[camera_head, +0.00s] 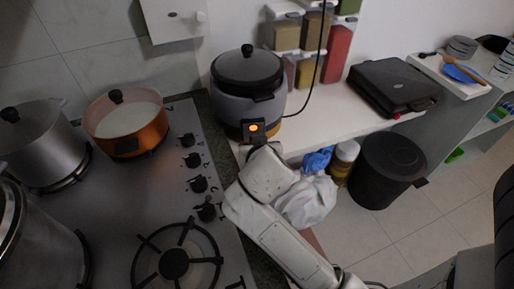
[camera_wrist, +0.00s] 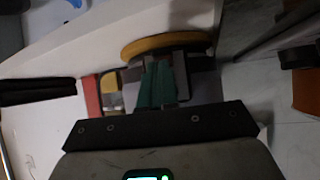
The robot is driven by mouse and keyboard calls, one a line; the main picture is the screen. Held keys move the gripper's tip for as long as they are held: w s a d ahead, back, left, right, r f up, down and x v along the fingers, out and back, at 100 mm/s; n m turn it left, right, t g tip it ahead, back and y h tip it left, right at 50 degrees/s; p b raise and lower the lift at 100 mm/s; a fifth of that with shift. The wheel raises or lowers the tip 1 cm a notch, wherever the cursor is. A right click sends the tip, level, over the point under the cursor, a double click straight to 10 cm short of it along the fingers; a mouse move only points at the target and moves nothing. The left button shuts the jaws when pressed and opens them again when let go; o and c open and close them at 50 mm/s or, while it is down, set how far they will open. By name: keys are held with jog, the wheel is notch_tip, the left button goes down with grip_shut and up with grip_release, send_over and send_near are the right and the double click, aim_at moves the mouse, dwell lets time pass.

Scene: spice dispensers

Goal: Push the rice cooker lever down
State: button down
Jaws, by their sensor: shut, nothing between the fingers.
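The rice cooker (camera_head: 240,103), grey with a dark lid and black knob, stands upright on the white counter in the head view. A glowing orange light (camera_head: 253,127) shows low on its front panel. My gripper sits at the cooker's front, just below the light, mostly hidden by my own wrist. In the wrist view my gripper (camera_wrist: 163,68) is shut and empty, its greenish fingers pointing at the cooker's base with a yellow-brown rim (camera_wrist: 165,43). The lever cannot be made out in either view, and I cannot tell whether the fingers touch it.
The stove (camera_head: 115,205) with pots lies left of the cooker. Spice dispensers (camera_head: 307,60) hang behind it, and a cable runs beside it. A black grill (camera_head: 391,88) stands right on the counter. Below are a white bag (camera_head: 308,203), a jar (camera_head: 342,160) and a black bin (camera_head: 385,172).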

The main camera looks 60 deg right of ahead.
jog(key=shift+r, duration=0.2)
jog(key=shift+r+p, duration=0.65)
jog(key=shift+p, duration=0.15)
jog(key=v, duration=1.1)
jog(key=shift+f, duration=0.15)
dwell(0.3)
